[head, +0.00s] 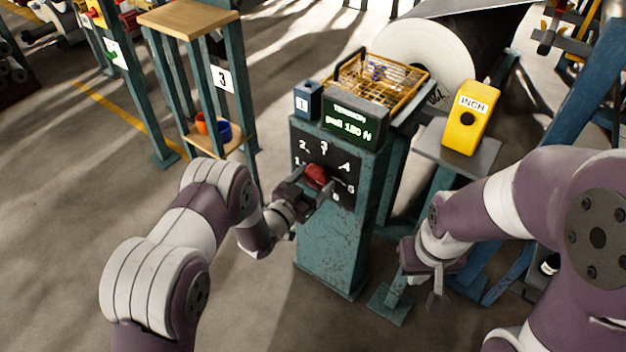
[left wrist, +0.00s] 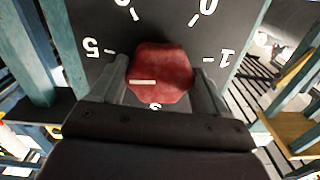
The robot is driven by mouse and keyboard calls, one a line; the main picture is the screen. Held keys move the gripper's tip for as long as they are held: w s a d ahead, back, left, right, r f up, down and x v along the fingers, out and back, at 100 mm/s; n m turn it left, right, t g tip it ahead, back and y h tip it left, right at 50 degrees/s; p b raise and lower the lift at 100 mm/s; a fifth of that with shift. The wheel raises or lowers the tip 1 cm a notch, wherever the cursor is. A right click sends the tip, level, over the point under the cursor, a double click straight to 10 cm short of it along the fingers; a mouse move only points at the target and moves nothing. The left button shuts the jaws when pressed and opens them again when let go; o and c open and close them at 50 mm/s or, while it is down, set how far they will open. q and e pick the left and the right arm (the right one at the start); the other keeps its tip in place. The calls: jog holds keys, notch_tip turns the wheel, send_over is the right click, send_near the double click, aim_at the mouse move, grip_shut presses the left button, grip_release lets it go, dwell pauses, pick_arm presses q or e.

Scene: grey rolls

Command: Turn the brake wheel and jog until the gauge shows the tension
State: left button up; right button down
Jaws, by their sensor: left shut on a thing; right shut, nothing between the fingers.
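The red brake wheel (head: 316,177) sits on a black dial plate (head: 344,163) numbered around its edge, on the front of a teal pedestal. My left gripper (head: 308,188) is shut on the wheel; the left wrist view shows the red knob (left wrist: 162,72) between its two fingers (left wrist: 160,85), with a pale pointer mark on it. The gauge (head: 352,121) above the dial glows green and reads "TENSION" with a line that looks like "goal 180 N". The yellow INCH box (head: 470,118) with a dark round button stands on a grey stand. My right gripper (head: 437,298) is shut and empty, below and left of that box.
A large pale roll (head: 425,55) is behind. A wooden-topped rack (head: 187,18) holding orange and blue cups stands left. Blue beams are at right.

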pick_arm(q)
jog(key=n, duration=0.3)
jog(key=shift+n+p, duration=0.3)
jog(key=shift+p, duration=0.1)
jog(key=n, duration=0.3)
jog(key=shift+n+p, duration=0.3)
jog(key=shift+p, duration=0.05)
jog(key=n+p, duration=0.1)
jog(key=n, duration=0.5)
jog(key=shift+n, duration=0.3)
jog(key=shift+s, duration=0.1)
jog(key=o, duration=1)
jog(key=shift+o, duration=0.2)
jog(key=p+v, duration=0.3)
jog(key=v, duration=0.9)
jog(key=shift+s+a, duration=0.25)
jog(key=shift+a, duration=0.05)
jog(key=shift+r, duration=0.15)
